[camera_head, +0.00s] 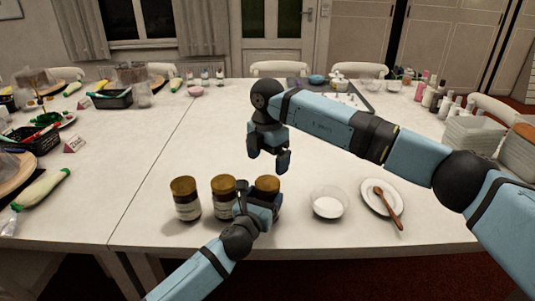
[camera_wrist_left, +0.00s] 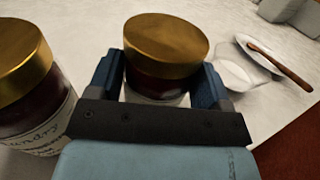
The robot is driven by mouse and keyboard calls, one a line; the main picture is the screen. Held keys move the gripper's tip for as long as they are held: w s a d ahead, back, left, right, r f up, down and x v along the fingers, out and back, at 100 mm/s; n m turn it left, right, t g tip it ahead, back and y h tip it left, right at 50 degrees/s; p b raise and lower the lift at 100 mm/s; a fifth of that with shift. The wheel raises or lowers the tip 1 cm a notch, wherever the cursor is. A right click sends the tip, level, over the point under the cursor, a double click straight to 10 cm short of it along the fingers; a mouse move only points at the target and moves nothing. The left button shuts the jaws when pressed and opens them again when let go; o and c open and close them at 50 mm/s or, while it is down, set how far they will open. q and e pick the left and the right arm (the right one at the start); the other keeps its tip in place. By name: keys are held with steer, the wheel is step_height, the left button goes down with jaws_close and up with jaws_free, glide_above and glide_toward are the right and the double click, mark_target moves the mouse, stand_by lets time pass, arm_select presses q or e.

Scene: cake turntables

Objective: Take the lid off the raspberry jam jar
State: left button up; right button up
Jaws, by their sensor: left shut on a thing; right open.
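Three jars with gold lids stand in a row on the white table. The right jar (camera_wrist_left: 160,82) has dark red contents and its gold lid (camera_head: 267,184) is on. My left gripper (camera_head: 262,201) is shut around this jar's body, below the lid. The middle jar (camera_head: 224,190) and the left jar (camera_head: 186,199) are also lidded, with pale labels. In the left wrist view, a neighbouring jar (camera_wrist_left: 35,110) shows part of a handwritten label. The held jar's label is mostly hidden, so I cannot read which jam it is. My right gripper (camera_head: 268,159) is open and empty, pointing down above the jars.
A glass bowl (camera_head: 328,205) with white contents stands right of the jars. Beside it, a wooden spoon (camera_head: 388,207) lies on a white plate (camera_head: 372,204). A tray (camera_head: 345,100) and several bottles stand far back.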

mark_target(268, 182)
step_height(268, 182, down, 7)
steer(key=shift+r, duration=0.1)
stand_by(0.3)
